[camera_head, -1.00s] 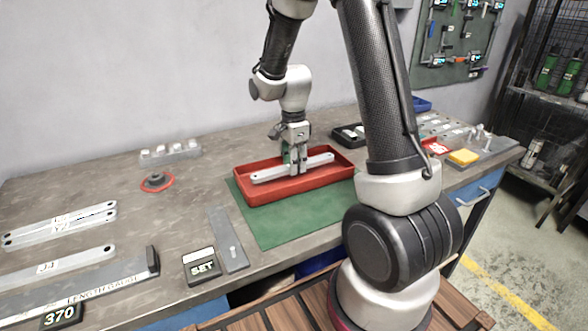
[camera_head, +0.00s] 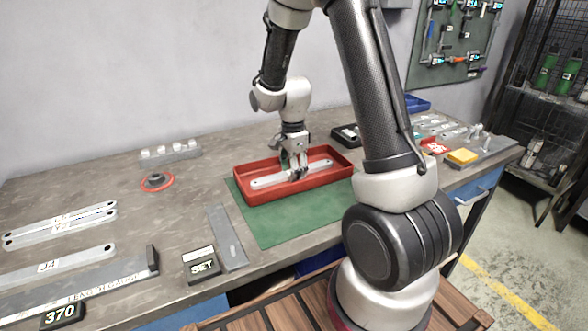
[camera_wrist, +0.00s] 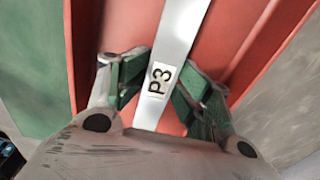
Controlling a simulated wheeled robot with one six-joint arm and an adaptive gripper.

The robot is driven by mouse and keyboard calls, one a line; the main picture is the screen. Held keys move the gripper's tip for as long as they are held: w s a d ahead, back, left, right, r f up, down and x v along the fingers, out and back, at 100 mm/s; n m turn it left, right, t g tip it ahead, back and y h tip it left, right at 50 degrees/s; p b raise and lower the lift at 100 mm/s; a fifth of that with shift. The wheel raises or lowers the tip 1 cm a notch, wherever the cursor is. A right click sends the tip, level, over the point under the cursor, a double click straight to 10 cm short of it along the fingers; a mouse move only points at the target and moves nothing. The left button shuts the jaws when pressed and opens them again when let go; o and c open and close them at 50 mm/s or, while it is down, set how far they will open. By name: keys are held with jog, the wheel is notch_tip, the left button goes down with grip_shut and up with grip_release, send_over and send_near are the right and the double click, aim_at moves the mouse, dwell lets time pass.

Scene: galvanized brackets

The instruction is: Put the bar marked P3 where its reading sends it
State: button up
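The bar marked P3 (camera_head: 317,168) is a long pale metal strip with a hole at each end, lying low inside the red tray (camera_head: 255,198). Its P3 label (camera_wrist: 159,80) shows in the wrist view. My gripper (camera_head: 295,175) points down into the tray at the middle of the bar. Whether the bar's underside touches the tray floor is hard to tell. A length gauge (camera_head: 110,284) with a 370 display (camera_head: 62,315) lies at front left.
The tray stands on a green mat (camera_head: 275,227). A SET block (camera_head: 201,266) and a grey plate (camera_head: 227,240) lie left of it. Bars marked J4 (camera_head: 75,259) and others lie at left. A blue bin (camera_head: 417,104) and yellow block (camera_head: 462,157) are at right.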

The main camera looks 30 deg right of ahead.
jog(key=shift+s+f, duration=0.15)
jog(key=shift+f, duration=0.3)
jog(key=shift+r, duration=0.1)
jog(key=shift+r, duration=0.2)
notch_tip(320, 180, up, 17)
jog(key=s+n, duration=0.2)
jog(key=s, duration=0.1)
jog(key=s+r+n+t, duration=0.2)
jog(key=s+r+n, duration=0.1)
jog(key=s+n, duration=0.5)
jog(key=s+r+n+t, duration=0.2)
jog(key=s+r+n, duration=0.2)
jog(key=s+n, duration=0.4)
jog(key=s, duration=0.4)
jog(key=shift+s+d+r, duration=0.15)
jog(key=shift+d+r, duration=0.05)
jog(key=shift+d, duration=0.2)
